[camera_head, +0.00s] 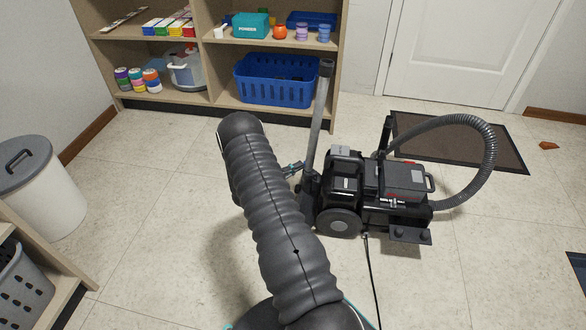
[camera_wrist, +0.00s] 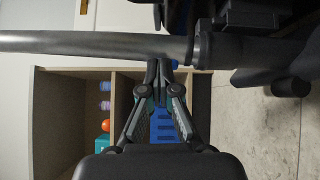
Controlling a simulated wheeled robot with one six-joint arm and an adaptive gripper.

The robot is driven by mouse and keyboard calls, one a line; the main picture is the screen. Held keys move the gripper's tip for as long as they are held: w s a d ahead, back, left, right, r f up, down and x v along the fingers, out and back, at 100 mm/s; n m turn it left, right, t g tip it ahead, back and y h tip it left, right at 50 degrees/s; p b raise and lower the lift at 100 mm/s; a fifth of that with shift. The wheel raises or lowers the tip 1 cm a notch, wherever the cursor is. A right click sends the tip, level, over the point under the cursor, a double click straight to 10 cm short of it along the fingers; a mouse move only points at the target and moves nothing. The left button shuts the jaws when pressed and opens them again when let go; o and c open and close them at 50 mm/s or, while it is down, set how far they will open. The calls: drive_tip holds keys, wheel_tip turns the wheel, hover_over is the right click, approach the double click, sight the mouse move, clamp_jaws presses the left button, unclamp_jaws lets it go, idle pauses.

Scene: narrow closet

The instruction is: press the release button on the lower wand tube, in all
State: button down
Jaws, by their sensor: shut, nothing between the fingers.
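The grey wand tube (camera_head: 321,100) stands almost upright at the left side of the black vacuum cleaner (camera_head: 345,178). In the wrist view the tube (camera_wrist: 90,44) runs across the top and meets a dark collar (camera_wrist: 204,46) on the right. My gripper (camera_wrist: 159,68) is shut and empty, its fingertips at the tube's edge just left of the collar. I cannot tell whether they touch it. In the head view my gripper (camera_head: 293,169) is small and partly hidden by my arm, beside the lower part of the tube. I cannot make out the release button.
A ribbed hose (camera_head: 489,150) loops right of the vacuum, and a cord (camera_head: 371,270) trails forward. Shelves with a blue basket (camera_head: 277,93) stand behind. A dark doormat (camera_head: 470,145) lies by the door. A white bin (camera_head: 45,195) is at left. The right-hand floor is mostly clear.

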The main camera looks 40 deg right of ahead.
drive_tip(key=shift+w, duration=0.1)
drive_tip(key=w+a+b, duration=0.1)
drive_tip(key=w+a, duration=0.2)
drive_tip(key=a, duration=0.9)
drive_tip(key=shift+w+a+f+b, duration=0.25)
drive_tip(key=shift+a+f+b, duration=0.05)
drive_tip(key=shift+b, duration=0.1)
drive_tip(key=shift+n, duration=0.3)
